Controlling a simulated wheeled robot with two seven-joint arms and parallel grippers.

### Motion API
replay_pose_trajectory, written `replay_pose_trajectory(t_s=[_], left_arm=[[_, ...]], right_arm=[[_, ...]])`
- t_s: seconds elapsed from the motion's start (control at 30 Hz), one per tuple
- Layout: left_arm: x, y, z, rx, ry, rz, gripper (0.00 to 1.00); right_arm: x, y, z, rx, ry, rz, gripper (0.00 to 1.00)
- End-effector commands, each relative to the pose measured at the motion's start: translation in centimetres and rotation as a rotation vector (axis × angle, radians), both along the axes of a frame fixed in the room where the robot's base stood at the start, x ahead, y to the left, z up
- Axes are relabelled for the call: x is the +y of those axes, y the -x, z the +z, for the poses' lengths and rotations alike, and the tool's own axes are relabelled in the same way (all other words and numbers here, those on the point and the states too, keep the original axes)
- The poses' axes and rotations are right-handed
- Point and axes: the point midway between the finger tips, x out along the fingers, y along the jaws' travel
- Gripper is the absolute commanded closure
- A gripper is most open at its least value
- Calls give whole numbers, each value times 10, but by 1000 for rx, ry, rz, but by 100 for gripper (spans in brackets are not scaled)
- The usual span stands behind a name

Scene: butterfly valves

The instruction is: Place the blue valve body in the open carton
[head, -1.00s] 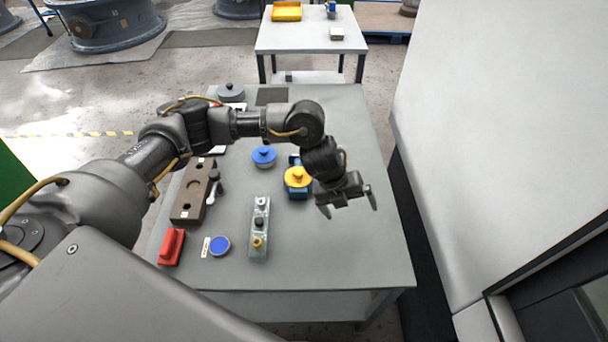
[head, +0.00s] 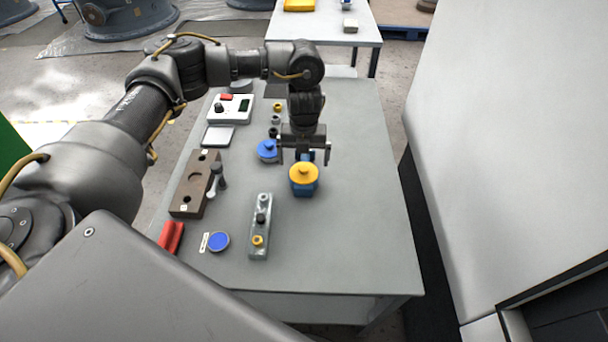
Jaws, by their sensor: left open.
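The blue valve body (head: 305,191) stands on the grey table with a round yellow part on top of it. I cannot make out an open carton in this view. My right gripper is not in view.
A blue-topped round part (head: 267,150) stands close left of the gripper. A brown block with holes (head: 194,186), a clear holder (head: 261,228), a blue disc (head: 219,241) and a red part (head: 171,236) lie left and in front. The table's right side is clear. A white table (head: 325,28) stands behind.

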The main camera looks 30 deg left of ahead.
Motion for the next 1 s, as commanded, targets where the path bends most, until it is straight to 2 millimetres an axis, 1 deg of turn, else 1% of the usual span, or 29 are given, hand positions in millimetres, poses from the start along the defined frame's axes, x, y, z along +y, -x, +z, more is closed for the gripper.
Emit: replay_pose_trajectory(t_s=[0.03,0.2,0.27,0.37,0.5,0.6,0.7,0.87,0.9,1.0], left_arm=[[0,0,-4,2,1,1,0],[1,0,-7,0,0,1,0],[1,0,-11,0,0,1,0],[0,1,-26,4,1,3,0],[0,0,-45,2,0,3,0],[0,0,-55,1,0,2,0],[0,0,-58,0,0,1,0],[0,0,-58,-1,0,1,0],[0,0,-58,0,0,1,1],[0,0,-58,0,0,1,14]], right_arm=[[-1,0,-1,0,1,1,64],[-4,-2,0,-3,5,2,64],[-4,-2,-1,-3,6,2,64],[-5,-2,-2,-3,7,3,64],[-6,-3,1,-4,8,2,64],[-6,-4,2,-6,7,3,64],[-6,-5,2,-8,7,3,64],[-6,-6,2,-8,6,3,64],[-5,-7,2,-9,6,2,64],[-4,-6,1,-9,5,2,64]])
